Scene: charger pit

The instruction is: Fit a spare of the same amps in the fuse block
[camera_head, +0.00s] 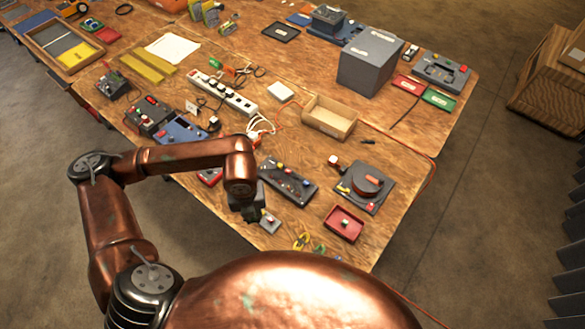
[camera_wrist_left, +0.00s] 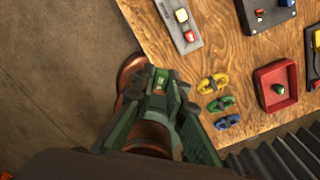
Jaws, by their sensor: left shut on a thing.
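The dark block with several coloured parts (camera_head: 288,182), which looks like the fuse block, lies near the table's front edge. Its corner shows at the top of the left wrist view (camera_wrist_left: 268,14). My left gripper (camera_head: 250,212) is over the table edge, left of this block. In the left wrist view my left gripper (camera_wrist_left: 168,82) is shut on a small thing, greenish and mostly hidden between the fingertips. Yellow (camera_wrist_left: 212,83), green (camera_wrist_left: 221,103) and blue (camera_wrist_left: 228,122) small pieces lie in a row on the table. I cannot read any amp marks. My right gripper is out of view.
A red tray (camera_head: 344,222) holds a small green-and-white piece. A small grey plate with buttons (camera_head: 270,222) lies by the edge. A dark device with a round top (camera_head: 366,186) stands right. A power strip (camera_head: 220,92), cables and an open wooden box (camera_head: 328,117) lie behind.

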